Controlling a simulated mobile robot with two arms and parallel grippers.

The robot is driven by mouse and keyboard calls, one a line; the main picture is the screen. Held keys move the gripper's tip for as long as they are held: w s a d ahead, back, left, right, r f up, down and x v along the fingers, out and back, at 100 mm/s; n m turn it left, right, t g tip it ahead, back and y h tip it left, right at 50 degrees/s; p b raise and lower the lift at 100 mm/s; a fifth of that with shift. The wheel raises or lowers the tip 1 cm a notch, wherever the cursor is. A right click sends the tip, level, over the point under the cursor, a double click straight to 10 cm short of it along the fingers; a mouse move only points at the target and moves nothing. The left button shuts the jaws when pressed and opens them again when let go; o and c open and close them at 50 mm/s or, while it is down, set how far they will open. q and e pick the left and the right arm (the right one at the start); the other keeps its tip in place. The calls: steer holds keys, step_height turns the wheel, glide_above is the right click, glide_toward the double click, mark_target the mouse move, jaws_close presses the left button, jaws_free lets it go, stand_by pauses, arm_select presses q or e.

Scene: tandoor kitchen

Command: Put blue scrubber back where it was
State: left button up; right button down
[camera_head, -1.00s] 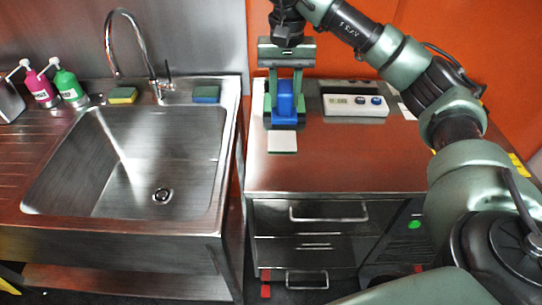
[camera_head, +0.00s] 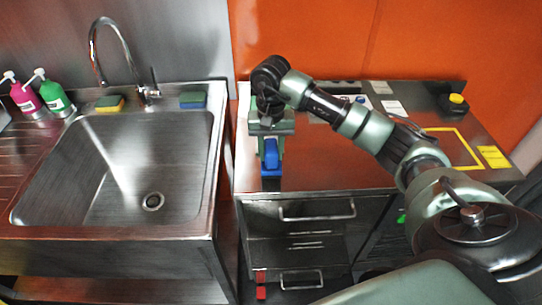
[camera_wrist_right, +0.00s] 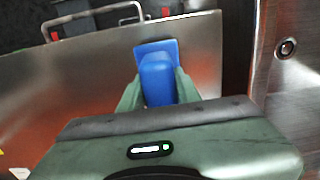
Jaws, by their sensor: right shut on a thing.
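My right gripper (camera_head: 271,155) is over the front left part of the steel counter (camera_head: 340,170), close to the gap beside the sink. It is shut on the blue scrubber (camera_head: 271,157). In the right wrist view the scrubber (camera_wrist_right: 158,78) shows between the two green fingers, with its wider blue plate at the far end. I cannot tell whether the scrubber touches the counter. My left gripper is not in view.
The sink (camera_head: 120,175) is on the left, with a blue and green sponge (camera_head: 193,100) and a yellow and green sponge (camera_head: 110,104) on its back rim. Pink (camera_head: 26,98) and green (camera_head: 52,94) bottles stand farther left. A yellow button box (camera_head: 454,106) stands at the counter's back right.

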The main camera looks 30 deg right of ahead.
step_height(320, 180, down, 2)
steer(key=shift+f, duration=0.2)
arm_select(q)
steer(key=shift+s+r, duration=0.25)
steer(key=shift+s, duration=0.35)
arm_select(e)
steer(key=shift+f, duration=0.1)
steer(key=shift+f, duration=0.15)
steer(key=c, duration=1)
jaws_free()
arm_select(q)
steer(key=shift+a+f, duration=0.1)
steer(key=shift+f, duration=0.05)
